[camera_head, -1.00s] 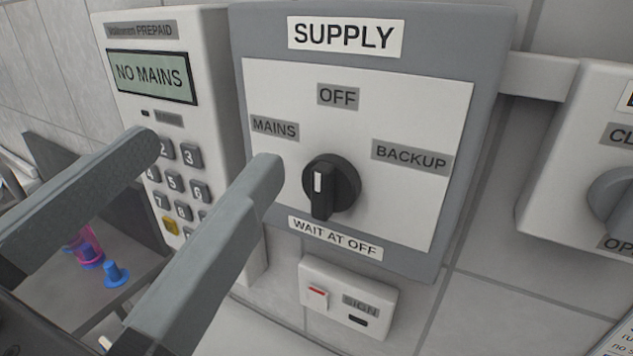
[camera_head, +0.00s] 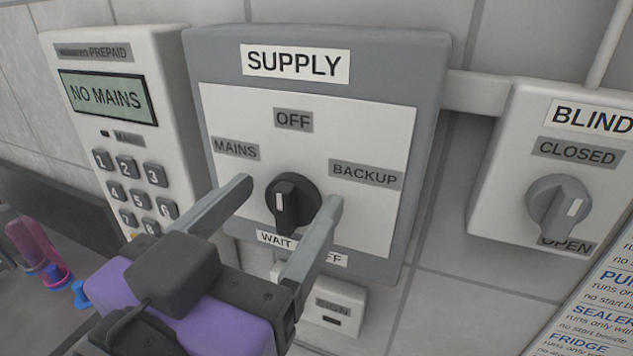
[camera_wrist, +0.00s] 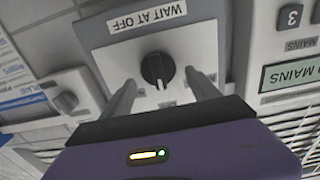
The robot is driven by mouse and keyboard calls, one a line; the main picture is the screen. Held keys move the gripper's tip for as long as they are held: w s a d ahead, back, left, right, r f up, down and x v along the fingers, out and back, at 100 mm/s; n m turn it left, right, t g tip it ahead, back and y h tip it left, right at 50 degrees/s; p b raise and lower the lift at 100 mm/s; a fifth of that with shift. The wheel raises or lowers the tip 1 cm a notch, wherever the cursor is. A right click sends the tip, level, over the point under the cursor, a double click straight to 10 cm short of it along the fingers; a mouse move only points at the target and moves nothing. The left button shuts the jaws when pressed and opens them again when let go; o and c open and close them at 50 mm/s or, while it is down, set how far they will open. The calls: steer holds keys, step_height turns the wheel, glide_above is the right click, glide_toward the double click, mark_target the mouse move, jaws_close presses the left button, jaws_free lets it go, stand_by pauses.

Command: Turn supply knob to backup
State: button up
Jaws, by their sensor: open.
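The black supply knob (camera_head: 291,202) sits in the middle of the white face of the grey SUPPLY panel (camera_head: 428,110). MAINS is at its upper left, OFF above it and BACKUP at its upper right. Its grip bar has a white mark; the exact setting is hard to tell. My gripper (camera_head: 289,196) is open, its fingers to the left and right of the knob in the head view. The upside-down wrist view also shows the knob (camera_wrist: 158,69) between the spread fingers. I cannot tell whether either finger touches it. The right finger partly covers the WAIT AT OFF label (camera_head: 272,241).
A prepaid meter (camera_head: 120,110) reading NO MAINS is close on the left. A BLIND switch box (camera_head: 500,170) with a grey knob is on the right. A SIGN switch (camera_head: 345,312) is below the panel. Pink and blue items (camera_head: 45,255) are at the lower left.

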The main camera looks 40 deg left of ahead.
steer(key=shift+c, duration=0.4)
steer(key=c, duration=1.3)
steer(key=shift+f+b, duration=0.1)
steer(key=shift+b, duration=0.4)
steer(key=m+b, duration=0.2)
steer(key=b, duration=0.1)
steer(key=shift+w+d+f, duration=0.1)
steer(key=shift+f, duration=0.15)
steer(key=m+b, duration=0.2)
steer(key=b, duration=0.2)
steer(key=shift+d+f, duration=0.1)
steer(key=shift+d, duration=0.05)
steer(key=m+b, duration=0.4)
steer(key=b, duration=0.1)
steer(key=shift+d+m+b, duration=0.2)
steer(key=shift+m+b, duration=0.1)
steer(key=shift+m, duration=0.1)
steer(key=shift+w+m+b, duration=0.1)
steer(key=shift+m+b, duration=1.2)
steer(key=shift+m, duration=0.2)
